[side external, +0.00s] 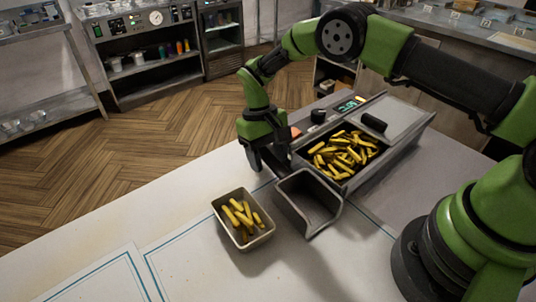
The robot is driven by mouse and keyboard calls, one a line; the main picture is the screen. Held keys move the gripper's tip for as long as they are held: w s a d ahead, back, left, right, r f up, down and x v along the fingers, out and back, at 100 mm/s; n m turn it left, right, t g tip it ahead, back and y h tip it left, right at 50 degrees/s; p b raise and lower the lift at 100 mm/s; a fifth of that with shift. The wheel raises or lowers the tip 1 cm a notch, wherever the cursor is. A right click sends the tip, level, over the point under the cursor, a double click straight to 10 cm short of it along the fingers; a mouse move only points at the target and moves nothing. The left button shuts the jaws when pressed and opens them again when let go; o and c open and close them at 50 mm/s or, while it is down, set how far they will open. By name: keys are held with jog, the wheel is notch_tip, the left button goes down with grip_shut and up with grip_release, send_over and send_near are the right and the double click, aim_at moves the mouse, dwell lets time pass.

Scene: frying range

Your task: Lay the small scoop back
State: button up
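The small scoop (309,205) is a grey, open-fronted metal scoop. It is empty and tilted, with its mouth towards the camera, between the tub of fries and the fry bin. I cannot tell whether it touches the table. My gripper (269,160) points down at the back left end of the scoop, with its dark fingers close to the scoop's rear. The scoop's handle and any grip on it are hidden. A small beige tub (259,238) with several fries (240,216) stands on the table left of the scoop.
A metal fry bin (366,177) full of fries (343,152) stands behind and right of the scoop, with a lit display (348,106) and a flat grey lid (399,116) beside it. The white table (185,222) is clear at the front left.

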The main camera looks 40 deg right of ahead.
jog(key=v, duration=1)
dwell(0.9)
